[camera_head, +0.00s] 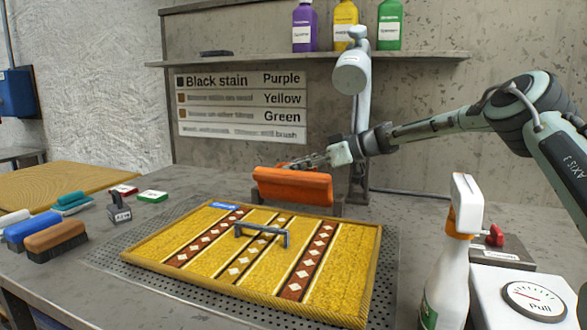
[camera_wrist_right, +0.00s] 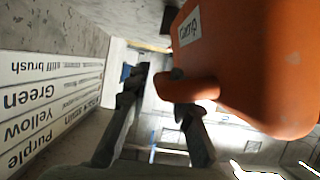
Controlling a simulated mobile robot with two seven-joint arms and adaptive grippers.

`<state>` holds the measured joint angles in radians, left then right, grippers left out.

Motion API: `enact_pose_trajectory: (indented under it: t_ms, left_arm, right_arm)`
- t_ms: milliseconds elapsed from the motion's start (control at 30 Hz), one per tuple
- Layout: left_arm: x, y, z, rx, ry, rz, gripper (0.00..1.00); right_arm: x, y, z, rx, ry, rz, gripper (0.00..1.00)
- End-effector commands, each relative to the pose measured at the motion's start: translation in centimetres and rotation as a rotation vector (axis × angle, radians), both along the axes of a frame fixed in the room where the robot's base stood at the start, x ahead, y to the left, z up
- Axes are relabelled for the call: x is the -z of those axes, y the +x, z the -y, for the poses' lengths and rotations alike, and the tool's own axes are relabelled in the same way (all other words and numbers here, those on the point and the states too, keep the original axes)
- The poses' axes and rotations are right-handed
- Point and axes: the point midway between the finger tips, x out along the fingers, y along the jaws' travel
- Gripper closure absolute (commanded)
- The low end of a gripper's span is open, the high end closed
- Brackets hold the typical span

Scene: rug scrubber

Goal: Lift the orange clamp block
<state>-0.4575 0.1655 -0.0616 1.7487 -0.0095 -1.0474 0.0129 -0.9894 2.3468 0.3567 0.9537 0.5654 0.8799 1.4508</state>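The orange clamp block (camera_head: 293,186) is a long rounded bar behind the far edge of the yellow patterned rug (camera_head: 345,262). In the right wrist view the block (camera_wrist_right: 245,62) fills the upper right, with a small white label and a short orange tab. My right gripper (camera_head: 308,161) is just above and behind the block in the head view. In the right wrist view its two dark fingers (camera_wrist_right: 158,92) are spread, with a gap between them. The orange tab overlaps the right-hand fingertip; I cannot tell whether they touch. My left gripper is not in view.
A grey handle (camera_head: 262,234) stands on the rug. A white spray bottle (camera_head: 451,255) and a dial box (camera_head: 530,300) are at right. Several brushes (camera_head: 55,238) lie at left. A shelf with bottles (camera_head: 345,25) and a sign (camera_head: 240,105) are behind.

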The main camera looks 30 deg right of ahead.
Motion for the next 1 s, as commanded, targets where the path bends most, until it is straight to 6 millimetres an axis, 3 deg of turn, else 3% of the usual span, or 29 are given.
enact_pose_trajectory:
  t_ms: [500, 1000]
  left_arm:
    - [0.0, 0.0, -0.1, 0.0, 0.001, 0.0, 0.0]
    - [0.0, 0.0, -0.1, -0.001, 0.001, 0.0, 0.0]
  right_arm:
    - [-3.6, -6.9, 5.9, 0.0, 0.001, 0.0, 0.78]
    - [-3.9, -7.8, 6.7, 0.0, 0.002, -0.003, 0.78]
